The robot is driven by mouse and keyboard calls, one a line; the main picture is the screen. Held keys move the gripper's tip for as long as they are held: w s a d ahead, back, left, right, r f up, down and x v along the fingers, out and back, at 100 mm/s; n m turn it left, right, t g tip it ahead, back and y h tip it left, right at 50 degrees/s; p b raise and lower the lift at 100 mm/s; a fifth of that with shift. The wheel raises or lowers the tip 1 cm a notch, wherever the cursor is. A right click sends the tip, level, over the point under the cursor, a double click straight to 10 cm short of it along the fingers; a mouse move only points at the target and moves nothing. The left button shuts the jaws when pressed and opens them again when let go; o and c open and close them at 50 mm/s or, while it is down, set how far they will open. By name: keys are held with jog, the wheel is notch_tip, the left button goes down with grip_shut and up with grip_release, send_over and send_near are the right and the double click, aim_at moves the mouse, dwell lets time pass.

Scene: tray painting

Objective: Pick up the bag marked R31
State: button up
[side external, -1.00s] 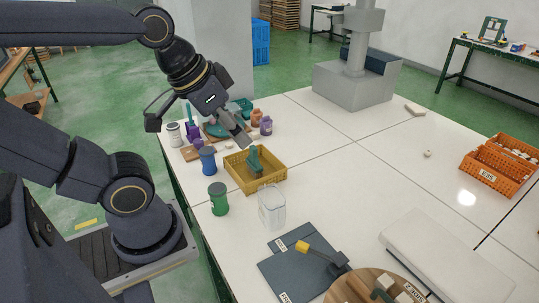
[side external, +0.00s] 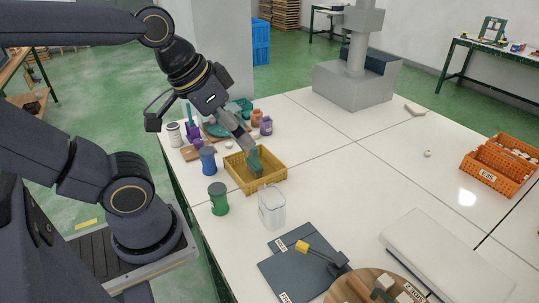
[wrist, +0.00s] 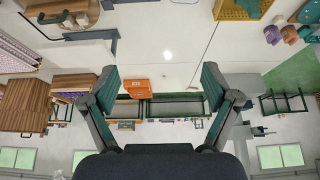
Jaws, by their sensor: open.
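I cannot make out a bag or the mark R31 in either view. My gripper (side external: 255,160) shows in the side external view with its teal fingers over the yellow tray (side external: 273,182); its height above the tray is hard to tell. In the wrist view my gripper (wrist: 160,82) is open, with its two teal-lined fingers wide apart and nothing held between them. The yellow tray (wrist: 226,13) is at the top right edge there, off to the side of the fingers. Its contents are partly hidden.
A blue jar (side external: 208,160), a green jar (side external: 218,199) and a clear container (side external: 272,208) stand near the tray. A dark mat (side external: 285,272) and a labelled orange crate (side external: 486,178) lie farther right. The middle of the white table is clear.

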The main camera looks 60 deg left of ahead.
jog(key=shift+o, duration=0.7)
jog(key=m+g, duration=0.1)
jog(key=g, duration=0.5)
send_over(272, 203)
jog(key=s+d, duration=0.3)
jog(key=d, duration=0.1)
jog(key=f, duration=3.2)
jog(key=shift+w+f, duration=0.25)
jog(key=shift+f, duration=0.15)
jog(key=c, duration=0.6)
